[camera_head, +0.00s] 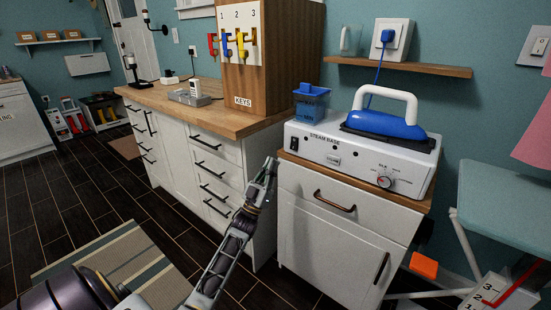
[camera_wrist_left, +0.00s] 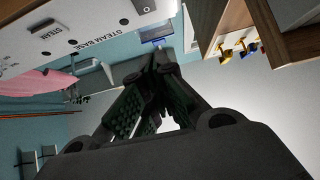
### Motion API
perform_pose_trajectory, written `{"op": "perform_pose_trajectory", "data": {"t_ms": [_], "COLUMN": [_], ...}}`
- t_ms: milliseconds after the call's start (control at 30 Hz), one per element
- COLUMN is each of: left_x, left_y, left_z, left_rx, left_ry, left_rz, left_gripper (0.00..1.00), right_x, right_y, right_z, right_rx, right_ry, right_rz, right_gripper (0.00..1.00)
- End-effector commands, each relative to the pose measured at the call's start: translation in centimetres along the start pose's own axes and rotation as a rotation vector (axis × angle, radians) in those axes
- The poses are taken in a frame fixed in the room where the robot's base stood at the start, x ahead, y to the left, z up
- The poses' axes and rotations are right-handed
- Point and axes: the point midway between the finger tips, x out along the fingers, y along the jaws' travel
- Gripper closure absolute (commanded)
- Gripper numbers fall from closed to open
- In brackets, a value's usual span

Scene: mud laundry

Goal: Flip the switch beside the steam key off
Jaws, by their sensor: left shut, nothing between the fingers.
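The white steam base (camera_head: 350,160) stands on the wooden top of a white cabinet. Its front has a black rocker switch (camera_head: 294,142) at the left end and a small key (camera_head: 334,159) farther right. In the left wrist view the front panel (camera_wrist_left: 85,15) appears upside down at the top, with a "STEAM" label at left. The rocker's on or off position is too small to tell. My left gripper (camera_head: 269,166) is shut and empty, left of the base and lower than the switch, apart from it. It also shows in the wrist view (camera_wrist_left: 165,55). My right gripper is out of view.
A blue iron (camera_head: 385,122) with a white handle rests on the base. A blue container (camera_head: 311,103) stands behind its left end. A wooden key cabinet (camera_head: 270,80) stands on the left counter. An ironing board (camera_head: 505,205) is at right. The floor gap between the cabinets is narrow.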

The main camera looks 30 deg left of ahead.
Motion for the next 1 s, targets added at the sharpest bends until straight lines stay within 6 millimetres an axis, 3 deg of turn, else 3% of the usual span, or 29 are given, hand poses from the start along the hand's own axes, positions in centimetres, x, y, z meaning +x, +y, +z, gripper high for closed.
{"op": "perform_pose_trajectory", "data": {"t_ms": [400,1000], "left_x": [-3.1,-3.3], "left_y": [0.0,0.0], "left_z": [-0.6,-0.7], "left_rx": [0.000,0.000], "left_ry": [0.000,0.000], "left_rz": [0.000,0.000], "left_gripper": [1.00,1.00], "right_x": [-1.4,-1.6], "right_y": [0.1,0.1], "right_z": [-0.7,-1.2], "right_rx": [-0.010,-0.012], "right_ry": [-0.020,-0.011], "right_rz": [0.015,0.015], "right_gripper": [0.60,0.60]}}
